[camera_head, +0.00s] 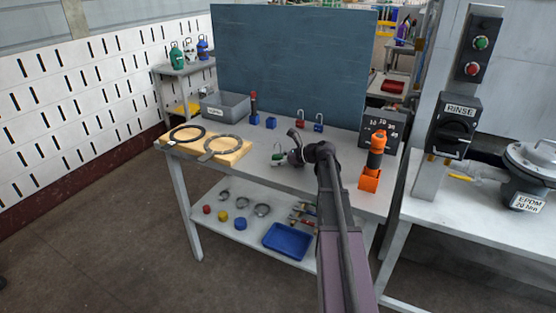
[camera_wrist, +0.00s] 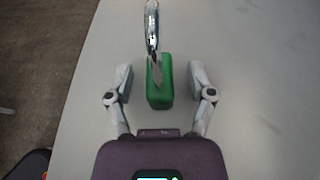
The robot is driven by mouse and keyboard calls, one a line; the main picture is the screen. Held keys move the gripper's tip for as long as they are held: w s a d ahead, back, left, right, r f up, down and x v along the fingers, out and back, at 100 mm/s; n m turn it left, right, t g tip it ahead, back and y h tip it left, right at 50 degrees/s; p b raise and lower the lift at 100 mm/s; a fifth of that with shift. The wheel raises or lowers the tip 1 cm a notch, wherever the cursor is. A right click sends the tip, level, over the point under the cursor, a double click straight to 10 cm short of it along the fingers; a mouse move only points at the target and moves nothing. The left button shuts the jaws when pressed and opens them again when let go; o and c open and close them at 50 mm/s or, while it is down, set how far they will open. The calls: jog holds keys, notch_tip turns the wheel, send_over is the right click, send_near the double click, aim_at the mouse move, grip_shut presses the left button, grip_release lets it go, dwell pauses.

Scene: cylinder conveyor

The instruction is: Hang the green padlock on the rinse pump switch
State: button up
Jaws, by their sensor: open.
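The green padlock (camera_wrist: 160,92) stands on the grey tabletop with its silver shackle (camera_wrist: 152,30) up, in the wrist view. My gripper (camera_wrist: 160,82) is open, with one finger on each side of the green body and a visible gap on both sides. In the head view, the green padlock (camera_head: 278,160) shows small beside my gripper (camera_head: 288,158), over the middle of the table. The rinse pump switch (camera_head: 455,125) is a black box with a rotary handle and a RINSE label, on a grey post at the right.
A red padlock (camera_head: 300,119) and a blue padlock (camera_head: 319,122) stand behind my gripper. Gaskets lie on a wooden board (camera_head: 232,156) at left. A valve (camera_head: 531,170) sits on the right-hand bench (camera_head: 450,208).

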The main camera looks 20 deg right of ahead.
aim_at(277, 155)
grip_shut()
jog(key=shift+r, duration=0.2)
notch_tip(277, 155, up, 2)
jog(key=p, duration=0.2)
jog(key=shift+p, duration=0.3)
jog(key=shift+r+p, duration=0.85)
jog(key=shift+r, duration=0.05)
jog(key=s, duration=1.6)
jog(key=shift+d+r+p, duration=0.15)
jog(key=shift+r+p, duration=0.2)
jog(key=shift+r, duration=0.05)
